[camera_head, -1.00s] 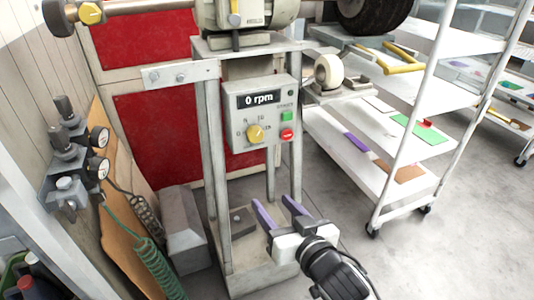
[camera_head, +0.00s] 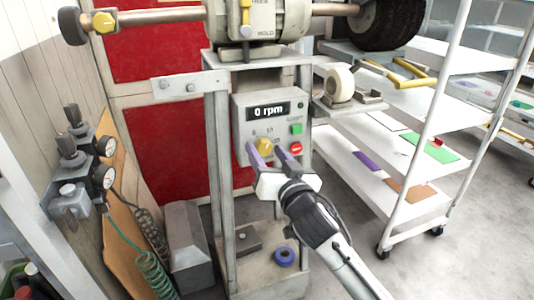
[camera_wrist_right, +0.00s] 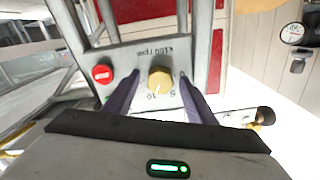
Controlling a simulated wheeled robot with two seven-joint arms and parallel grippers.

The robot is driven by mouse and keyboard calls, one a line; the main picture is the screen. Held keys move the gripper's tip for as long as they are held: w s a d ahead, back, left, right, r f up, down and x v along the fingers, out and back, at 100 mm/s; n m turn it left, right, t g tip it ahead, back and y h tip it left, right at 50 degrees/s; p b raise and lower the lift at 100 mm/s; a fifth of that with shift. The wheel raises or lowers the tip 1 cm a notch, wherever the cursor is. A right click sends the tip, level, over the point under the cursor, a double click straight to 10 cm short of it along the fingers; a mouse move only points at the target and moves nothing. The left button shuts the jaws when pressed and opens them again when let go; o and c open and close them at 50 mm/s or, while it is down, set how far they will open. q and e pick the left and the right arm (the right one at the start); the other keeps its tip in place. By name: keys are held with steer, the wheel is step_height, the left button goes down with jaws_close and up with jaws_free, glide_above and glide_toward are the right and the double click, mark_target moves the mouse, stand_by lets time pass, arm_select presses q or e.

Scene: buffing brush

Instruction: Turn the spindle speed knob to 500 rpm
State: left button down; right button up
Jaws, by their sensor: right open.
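The yellow spindle speed knob (camera_head: 264,146) is on the front of the grey control box (camera_head: 240,118), whose display (camera_head: 269,111) reads 0 rpm. My right gripper (camera_head: 268,152) is open, its two purple fingers pointing at the box, one to each side of the knob in the picture. In the right wrist view the knob (camera_wrist_right: 160,79) shows between the open fingers (camera_wrist_right: 153,98), with dial marks around it. Whether the fingers touch the box or the knob cannot be told. My left gripper is not in view.
A green button (camera_head: 297,129) and a red button (camera_head: 296,148) sit right of the knob. A white shelf cart (camera_head: 400,165) stands to the right. Gauges and a coiled green hose (camera_head: 150,270) are at the left. A purple ring (camera_head: 284,257) lies on the stand's base.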

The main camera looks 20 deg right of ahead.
steer(key=shift+c, duration=0.2)
steer(key=c, duration=1)
